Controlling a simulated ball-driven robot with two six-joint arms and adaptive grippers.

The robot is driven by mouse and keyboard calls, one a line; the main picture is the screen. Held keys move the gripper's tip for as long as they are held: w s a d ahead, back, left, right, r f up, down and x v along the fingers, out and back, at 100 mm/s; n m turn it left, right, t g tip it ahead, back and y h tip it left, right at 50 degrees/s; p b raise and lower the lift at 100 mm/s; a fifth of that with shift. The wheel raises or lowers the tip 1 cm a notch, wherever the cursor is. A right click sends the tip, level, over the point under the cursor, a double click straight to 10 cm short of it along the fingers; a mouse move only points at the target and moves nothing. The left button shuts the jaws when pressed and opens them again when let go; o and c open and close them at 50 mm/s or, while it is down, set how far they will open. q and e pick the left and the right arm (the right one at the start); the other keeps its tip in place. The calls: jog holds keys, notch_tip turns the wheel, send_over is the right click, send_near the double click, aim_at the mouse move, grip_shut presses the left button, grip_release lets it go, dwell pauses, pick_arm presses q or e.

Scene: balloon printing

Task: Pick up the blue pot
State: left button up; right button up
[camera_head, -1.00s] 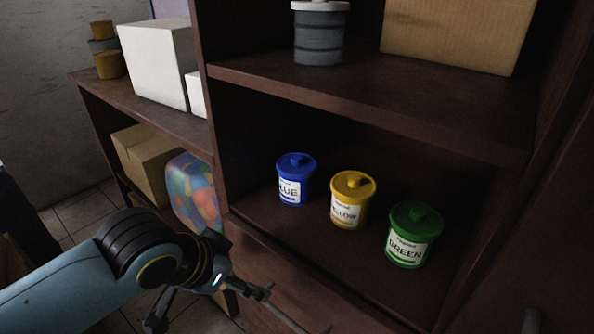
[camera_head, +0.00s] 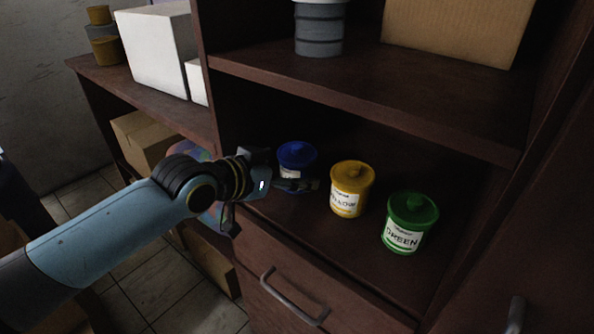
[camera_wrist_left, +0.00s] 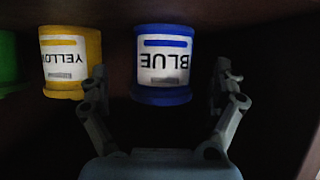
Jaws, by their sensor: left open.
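The blue pot (camera_head: 297,154) stands upright on the lower shelf, left of the other pots. Its lower part is partly hidden by my left gripper (camera_head: 290,184) in the head view. In the left wrist view the blue pot (camera_wrist_left: 163,65) appears upside down, its label reading BLUE. My left gripper (camera_wrist_left: 162,100) is open there, one finger on each side of the pot's lower end. The pot is ahead of the palm with a gap, and I cannot tell whether a finger touches it. My right gripper is not in view.
The yellow pot (camera_head: 352,188) stands close to the right of the blue one, and the green pot (camera_head: 411,222) is further right. The upper shelf (camera_head: 370,95) hangs above them. A drawer handle (camera_head: 293,300) juts out below. A white box (camera_head: 152,52) stands at the left.

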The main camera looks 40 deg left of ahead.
pick_arm(q)
jog(key=x, duration=0.4)
jog(key=shift+w+a+f, duration=0.1)
jog(key=shift+f, duration=0.05)
jog(key=c, duration=1.4)
jog(key=shift+o, duration=0.2)
